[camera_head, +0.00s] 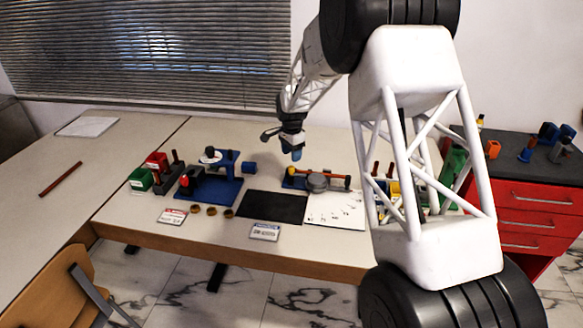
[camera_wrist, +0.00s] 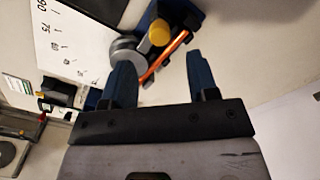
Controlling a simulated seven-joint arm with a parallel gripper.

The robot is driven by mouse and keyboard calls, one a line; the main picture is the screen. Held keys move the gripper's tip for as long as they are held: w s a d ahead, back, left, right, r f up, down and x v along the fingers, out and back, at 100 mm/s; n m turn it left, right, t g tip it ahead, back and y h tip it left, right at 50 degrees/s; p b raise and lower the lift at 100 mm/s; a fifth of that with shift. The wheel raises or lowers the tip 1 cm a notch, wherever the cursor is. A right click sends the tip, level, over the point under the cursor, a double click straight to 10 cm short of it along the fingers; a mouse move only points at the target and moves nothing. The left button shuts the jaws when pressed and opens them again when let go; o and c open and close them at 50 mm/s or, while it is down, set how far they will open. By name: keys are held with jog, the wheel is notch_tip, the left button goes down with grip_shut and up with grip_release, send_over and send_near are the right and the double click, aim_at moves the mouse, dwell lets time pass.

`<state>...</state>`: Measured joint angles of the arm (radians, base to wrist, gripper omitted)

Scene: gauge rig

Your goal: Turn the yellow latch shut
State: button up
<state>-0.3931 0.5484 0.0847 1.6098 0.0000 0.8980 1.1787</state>
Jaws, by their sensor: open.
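A small yellow part (camera_head: 291,171), likely the latch, sits on a blue base (camera_head: 293,183) at the back of the table. In the wrist view a round yellow end (camera_wrist: 159,32) shows beside an orange bar (camera_wrist: 166,58) and a grey round knob (camera_wrist: 125,50). I cannot tell whether the latch is turned open or shut. My gripper (camera_head: 296,155) hangs just above the blue base, pointing down. In the wrist view its two blue fingers (camera_wrist: 162,78) are apart with nothing held between them; the yellow end lies beyond the fingertips.
A white sheet with angle marks (camera_head: 335,212) lies in front of the base, beside a black mat (camera_head: 272,206). A blue fixture (camera_head: 210,190) with a red part stands to the left. My arm hides some items on the right. The table's left part is mostly clear.

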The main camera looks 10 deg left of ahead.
aim_at(291, 167)
jog(key=shift+f, duration=3.2)
jog(key=c, duration=0.9)
